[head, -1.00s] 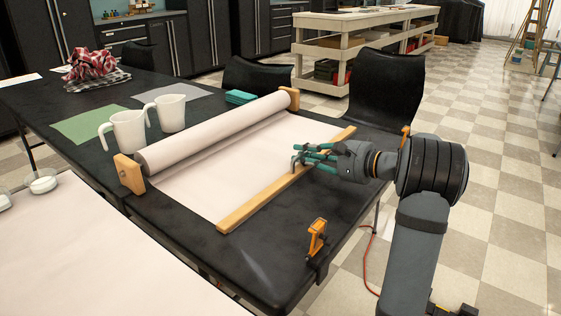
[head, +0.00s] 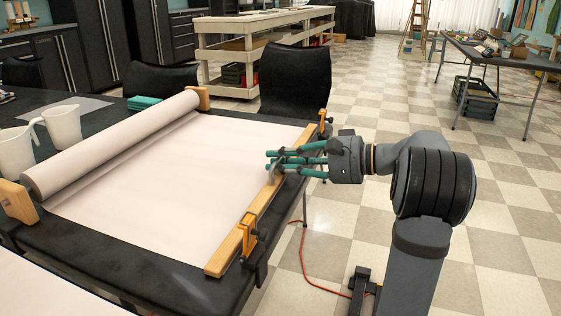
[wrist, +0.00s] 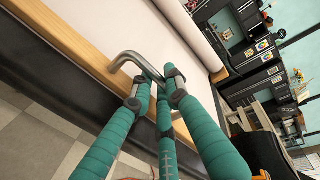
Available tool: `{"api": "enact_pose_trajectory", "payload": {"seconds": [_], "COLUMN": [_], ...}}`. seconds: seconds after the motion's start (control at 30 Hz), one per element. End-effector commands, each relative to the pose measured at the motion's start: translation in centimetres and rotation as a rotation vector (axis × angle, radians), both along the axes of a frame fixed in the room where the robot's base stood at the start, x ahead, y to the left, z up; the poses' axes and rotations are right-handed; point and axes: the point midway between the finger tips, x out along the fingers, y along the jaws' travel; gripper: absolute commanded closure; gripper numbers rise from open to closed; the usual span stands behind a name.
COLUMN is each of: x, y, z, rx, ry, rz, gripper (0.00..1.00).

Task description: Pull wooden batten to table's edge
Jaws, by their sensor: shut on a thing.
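The wooden batten (head: 228,255) lies along the table's right edge, fixed to the front edge of the pale paper sheet (head: 165,185). The sheet runs flat back to the roll (head: 112,145) between two wooden end blocks. My gripper (head: 274,165), with teal fingers, is shut around the bent metal handle (wrist: 133,60) near the middle of the batten. In the wrist view the batten (wrist: 82,45) runs beside the black table edge (wrist: 55,70). The fingers partly hide the handle and the batten's middle.
Orange clamps (head: 248,236) and (head: 323,118) sit at the table edge near the batten's two ends. White jugs (head: 62,125) and a teal stack (head: 144,103) stand behind the roll. A black chair (head: 295,85) stands beyond the table. Open floor lies to the right.

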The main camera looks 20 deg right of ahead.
Motion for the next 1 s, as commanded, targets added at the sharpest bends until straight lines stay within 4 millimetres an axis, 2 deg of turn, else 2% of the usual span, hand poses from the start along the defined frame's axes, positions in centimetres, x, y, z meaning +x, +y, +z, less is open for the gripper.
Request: {"api": "enact_pose_trajectory", "payload": {"seconds": [0.13, 0.17, 0.43, 0.77, 0.87, 1.0], "x": [-0.1, -0.1, -0.1, -0.1, -0.6, -2.1], "y": [-0.5, -0.5, -0.3, -0.4, -1.2, -3.1], "z": [-0.1, -0.2, -0.1, -0.1, 0.1, 0.6], "rx": [-0.004, -0.004, -0.003, -0.002, -0.003, -0.004], "ry": [0.004, 0.004, 0.002, 0.002, 0.001, 0.001], "rz": [-0.007, -0.007, -0.005, -0.005, -0.008, -0.009], "gripper": [1.0, 0.84, 0.68, 0.67, 0.67, 0.67]}}
